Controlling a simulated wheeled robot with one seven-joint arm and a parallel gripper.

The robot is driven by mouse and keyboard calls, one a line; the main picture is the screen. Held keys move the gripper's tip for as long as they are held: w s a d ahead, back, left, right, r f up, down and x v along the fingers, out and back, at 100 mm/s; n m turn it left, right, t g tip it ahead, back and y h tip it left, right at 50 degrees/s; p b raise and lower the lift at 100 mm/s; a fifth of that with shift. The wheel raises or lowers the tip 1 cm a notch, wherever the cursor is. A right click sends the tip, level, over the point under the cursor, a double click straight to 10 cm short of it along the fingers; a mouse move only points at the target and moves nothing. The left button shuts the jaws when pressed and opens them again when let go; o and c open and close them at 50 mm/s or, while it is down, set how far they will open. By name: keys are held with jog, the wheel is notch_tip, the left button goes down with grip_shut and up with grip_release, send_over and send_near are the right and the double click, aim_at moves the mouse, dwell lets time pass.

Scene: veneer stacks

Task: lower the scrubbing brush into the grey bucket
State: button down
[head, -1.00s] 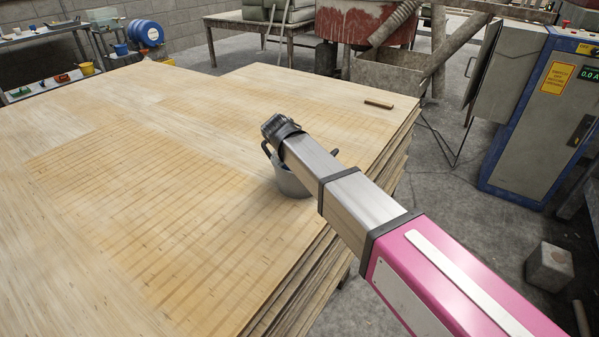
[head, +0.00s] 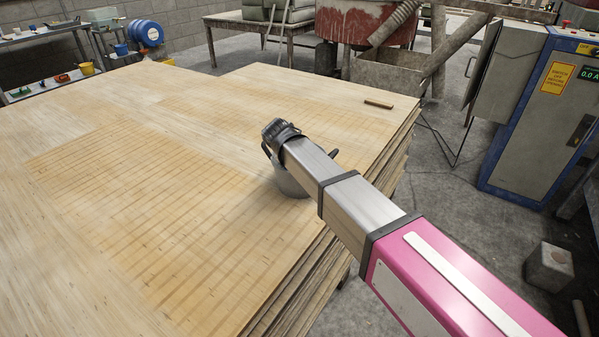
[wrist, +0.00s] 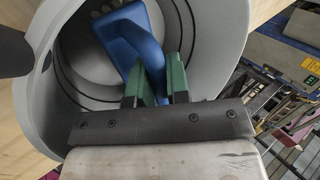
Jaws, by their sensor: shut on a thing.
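The grey bucket (head: 290,183) stands on the veneer stack near its right edge, partly hidden behind my arm in the head view. In the wrist view the bucket (wrist: 220,45) opens around my fingers, and its ringed inner wall shows. My gripper (wrist: 154,82) has green fingers shut on the blue scrubbing brush (wrist: 128,38). The brush is within the bucket's mouth, tilted in this view, with pale bristles partly showing at its far end. I cannot tell whether it touches the bottom. The head view hides the fingers and the brush.
The veneer stack (head: 110,200) is wide and mostly bare. A small wooden block (head: 379,104) lies toward its far right corner. A blue and grey cabinet (head: 535,125) stands on the floor to the right.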

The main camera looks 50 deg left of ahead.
jog(key=c, duration=1)
grip_release()
jog(key=shift+r, duration=0.1)
jog(key=v, duration=1)
jog(key=shift+s+r, duration=0.2)
jog(key=shift+r, duration=0.05)
